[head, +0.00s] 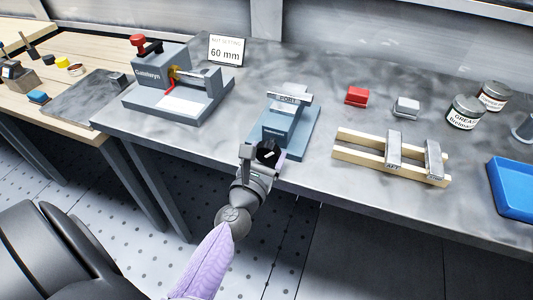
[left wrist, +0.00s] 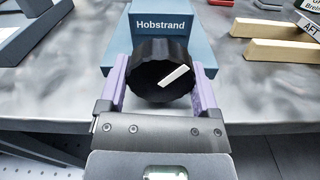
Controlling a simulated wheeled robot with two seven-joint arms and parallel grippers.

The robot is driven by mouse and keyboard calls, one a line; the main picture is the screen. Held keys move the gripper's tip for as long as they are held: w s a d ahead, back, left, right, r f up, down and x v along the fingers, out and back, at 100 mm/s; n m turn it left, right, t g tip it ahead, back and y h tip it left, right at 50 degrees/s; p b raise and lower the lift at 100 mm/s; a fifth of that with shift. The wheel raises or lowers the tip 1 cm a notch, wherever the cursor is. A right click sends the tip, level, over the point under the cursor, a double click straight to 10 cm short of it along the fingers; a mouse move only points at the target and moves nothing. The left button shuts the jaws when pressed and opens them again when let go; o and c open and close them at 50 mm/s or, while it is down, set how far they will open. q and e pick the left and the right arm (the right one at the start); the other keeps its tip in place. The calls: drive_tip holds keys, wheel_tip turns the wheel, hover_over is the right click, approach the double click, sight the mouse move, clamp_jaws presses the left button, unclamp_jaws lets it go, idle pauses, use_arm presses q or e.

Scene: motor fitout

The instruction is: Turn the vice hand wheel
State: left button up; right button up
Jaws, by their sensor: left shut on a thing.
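The vice (head: 289,122) is a blue-grey block on a base plate at the front middle of the grey bench, with a plate marked PORT on top in the head view. The left wrist view shows its face labelled Hobstrand (left wrist: 160,25). Its black round hand wheel (head: 268,152) faces the bench's front edge; in the left wrist view the hand wheel (left wrist: 150,82) has a white pointer tilted up to the right. My left gripper (head: 262,160) is shut on the wheel, its purple fingers (left wrist: 160,85) on either side of the rim. My right gripper is not in view.
A second machine (head: 175,88) with a red knob stands left, beside a sign reading 60 mm (head: 226,50). To the right are wooden rails (head: 360,156) with metal pieces, a red block (head: 357,96), grease tins (head: 464,112) and a blue tray (head: 513,190).

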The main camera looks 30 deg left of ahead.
use_arm(q)
drive_tip(key=shift+f, duration=0.1)
drive_tip(key=o, duration=1.1)
drive_tip(key=shift+c, duration=0.2)
drive_tip(key=b+v, duration=0.3)
drive_tip(key=v, duration=0.7)
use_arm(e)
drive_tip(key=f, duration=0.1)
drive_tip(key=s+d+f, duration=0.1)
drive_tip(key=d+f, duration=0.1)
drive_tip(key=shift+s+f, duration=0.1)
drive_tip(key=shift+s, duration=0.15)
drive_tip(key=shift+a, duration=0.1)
